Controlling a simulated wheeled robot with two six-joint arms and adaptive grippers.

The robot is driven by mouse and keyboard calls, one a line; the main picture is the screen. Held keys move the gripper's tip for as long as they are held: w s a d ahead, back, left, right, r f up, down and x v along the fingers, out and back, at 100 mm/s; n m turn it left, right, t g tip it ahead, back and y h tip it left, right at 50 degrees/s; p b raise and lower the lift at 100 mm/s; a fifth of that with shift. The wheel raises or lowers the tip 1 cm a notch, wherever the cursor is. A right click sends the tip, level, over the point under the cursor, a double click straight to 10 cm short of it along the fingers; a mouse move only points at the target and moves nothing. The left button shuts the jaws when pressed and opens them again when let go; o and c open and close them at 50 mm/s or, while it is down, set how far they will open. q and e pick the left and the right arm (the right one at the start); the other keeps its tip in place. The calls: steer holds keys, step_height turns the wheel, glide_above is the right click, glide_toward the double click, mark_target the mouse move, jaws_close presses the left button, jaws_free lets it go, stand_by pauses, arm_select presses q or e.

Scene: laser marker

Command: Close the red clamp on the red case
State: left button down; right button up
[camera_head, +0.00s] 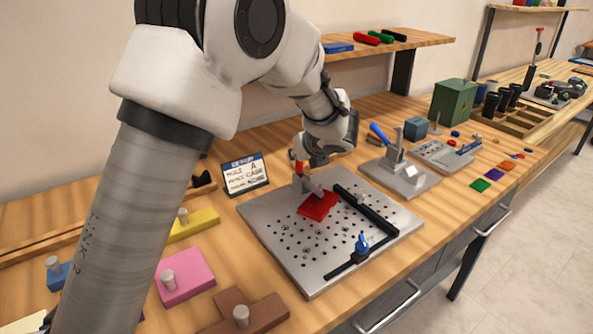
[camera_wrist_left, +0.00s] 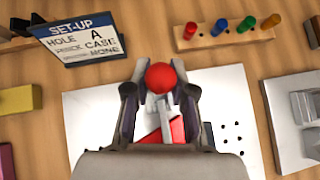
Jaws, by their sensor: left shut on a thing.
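The red case (camera_head: 318,206) lies flat on the perforated metal plate (camera_head: 290,262); part of it also shows in the left wrist view (camera_wrist_left: 176,131). The red clamp (camera_head: 299,168) stands at the case's back left edge, its metal arm reaching over the case. Its red knob (camera_wrist_left: 160,77) is between the fingers of my left gripper (camera_wrist_left: 160,92), which is shut on the clamp's handle. In the head view my left gripper (camera_head: 311,157) hides part of the handle. Whether the clamp's tip touches the case I cannot tell. My right gripper is out of view.
A set-up sign (camera_head: 245,174) stands behind the plate. A blue-handled press (camera_head: 397,160) stands to the right. Knobbed yellow (camera_head: 195,224), pink (camera_head: 185,277) and brown (camera_head: 245,312) blocks lie left and in front.

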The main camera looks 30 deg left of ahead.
arm_select(q)
steer(key=c, duration=1.1)
jaws_free()
steer(key=v, duration=1.2)
steer(key=shift+f, duration=0.1)
